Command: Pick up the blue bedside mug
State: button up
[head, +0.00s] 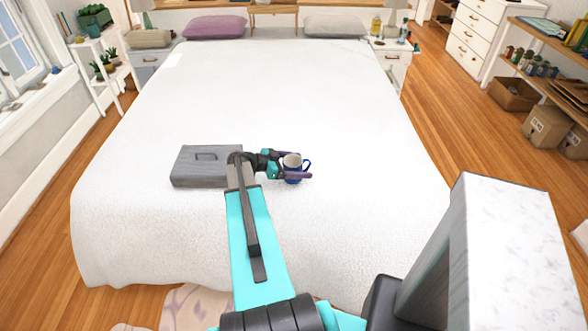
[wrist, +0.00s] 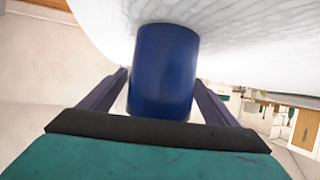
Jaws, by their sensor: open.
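The blue mug (head: 294,176) stands on the white bed (head: 250,85), with a pale inside and its handle on the right side. In the wrist view the blue mug (wrist: 164,72) fills the middle, between the two fingers. My gripper (head: 298,165) reaches it from the left in the head view, with one finger on the far side and one on the near side. My gripper (wrist: 164,105) is open around the mug in the wrist view. I cannot tell whether either finger touches it. The mug's lower front is partly hidden by the near finger.
A grey box (head: 200,168) with a handle lies on the bed left of the mug, beside my arm. A purple pillow (head: 215,27) and a light grey pillow (head: 334,26) lie at the far end. The bed right of the mug is clear.

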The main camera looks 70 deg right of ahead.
jog(key=shift+x, duration=1)
jog(key=c, duration=1.4)
jog(key=shift+o, duration=0.2)
jog(key=shift+r, duration=0.15)
jog(key=shift+r+b, duration=0.65)
jog(key=shift+r, duration=0.7)
jog(key=w+a+r+b, duration=0.2)
jog(key=w+a+b, duration=0.2)
jog(key=w+a, duration=0.4)
jog(key=a, duration=0.5)
jog(key=shift+a+b, duration=0.3)
jog(key=shift+a, duration=0.1)
jog(key=shift+w, duration=0.15)
